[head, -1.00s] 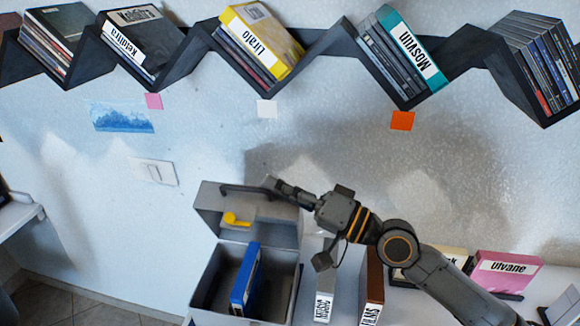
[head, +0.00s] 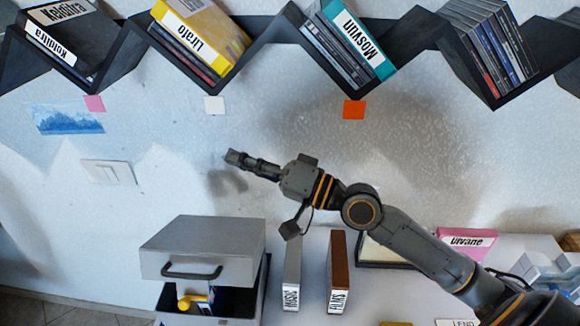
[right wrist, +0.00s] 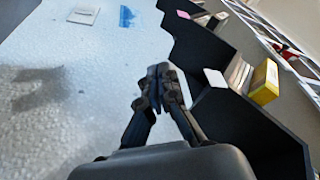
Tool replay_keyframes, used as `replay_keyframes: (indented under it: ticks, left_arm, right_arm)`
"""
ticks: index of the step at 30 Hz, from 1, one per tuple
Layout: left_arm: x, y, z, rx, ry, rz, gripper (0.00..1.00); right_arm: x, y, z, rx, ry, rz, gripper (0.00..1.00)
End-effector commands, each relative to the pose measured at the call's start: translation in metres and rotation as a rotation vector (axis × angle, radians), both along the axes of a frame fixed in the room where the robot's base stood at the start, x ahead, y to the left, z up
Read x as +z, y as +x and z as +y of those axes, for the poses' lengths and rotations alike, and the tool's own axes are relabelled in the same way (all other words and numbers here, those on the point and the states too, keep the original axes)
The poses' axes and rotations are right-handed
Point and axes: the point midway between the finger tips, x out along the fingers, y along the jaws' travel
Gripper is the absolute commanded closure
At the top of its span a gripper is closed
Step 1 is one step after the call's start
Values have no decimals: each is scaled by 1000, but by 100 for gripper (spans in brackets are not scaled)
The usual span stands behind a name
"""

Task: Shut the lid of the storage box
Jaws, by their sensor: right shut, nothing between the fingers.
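The grey storage box (head: 250,300) stands on the table at the bottom of the head view. Its lid (head: 203,245), with a dark handle (head: 191,272), is tilted over the box and partly open; a dark gap shows below its front edge. A yellow latch piece (head: 190,301) and part of a blue case (head: 217,298) show in the gap. My right gripper (head: 232,157) is shut and empty, in the air above the lid and apart from it. It also shows shut in the right wrist view (right wrist: 160,78). My left gripper is not in view.
A pink Ulvane case (head: 467,242) is further right. A dark zigzag shelf (head: 275,50) with discs runs along the wall above.

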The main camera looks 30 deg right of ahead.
Motion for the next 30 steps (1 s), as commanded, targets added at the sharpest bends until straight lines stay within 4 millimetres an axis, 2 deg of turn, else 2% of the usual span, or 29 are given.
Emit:
replay_keyframes:
  ticks: [1,6,14,21,30]
  left_arm:
    - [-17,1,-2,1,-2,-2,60]
    - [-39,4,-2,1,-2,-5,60]
    - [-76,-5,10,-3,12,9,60]
    - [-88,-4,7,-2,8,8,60]
    - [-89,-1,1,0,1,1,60]
  right_arm:
    - [-16,-7,-5,2,-7,8,100]
    - [-22,-25,-21,1,-5,7,100]
    - [-29,-51,-43,4,-4,7,100]
    - [-26,-64,-56,1,-1,5,100]
    - [-25,-67,-59,3,-2,6,100]
